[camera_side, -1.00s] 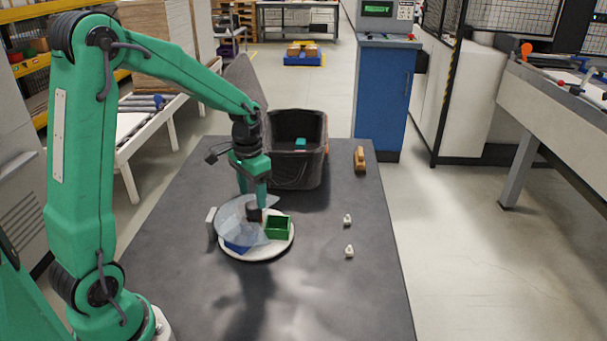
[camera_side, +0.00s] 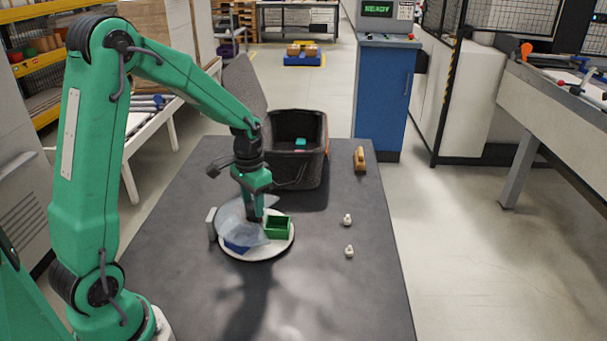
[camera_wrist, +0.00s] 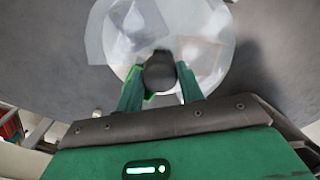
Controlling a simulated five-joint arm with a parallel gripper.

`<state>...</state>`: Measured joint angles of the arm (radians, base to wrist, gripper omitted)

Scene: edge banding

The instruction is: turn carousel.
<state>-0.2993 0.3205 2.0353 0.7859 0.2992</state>
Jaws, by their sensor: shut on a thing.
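The carousel (camera_side: 262,256) is a round white turntable on the dark table, with a green open bin (camera_side: 278,229) at its right and a blue bin (camera_side: 237,246) at its front left. A clear cover (camera_side: 231,214) lies over part of it. My gripper (camera_side: 254,217) reaches down to the carousel's middle. In the wrist view my gripper (camera_wrist: 160,85) has one finger on each side of a dark round knob (camera_wrist: 159,70) and is shut on it. The knob is mostly hidden by the fingers in the side view.
A black crate (camera_side: 297,178) with a teal piece (camera_side: 300,142) inside stands behind the carousel. Two small white pieces (camera_side: 347,220) (camera_side: 349,252) and a wooden-looking block (camera_side: 360,158) lie to the right. A small pale upright plate (camera_side: 210,224) stands at the carousel's left edge. The front table is clear.

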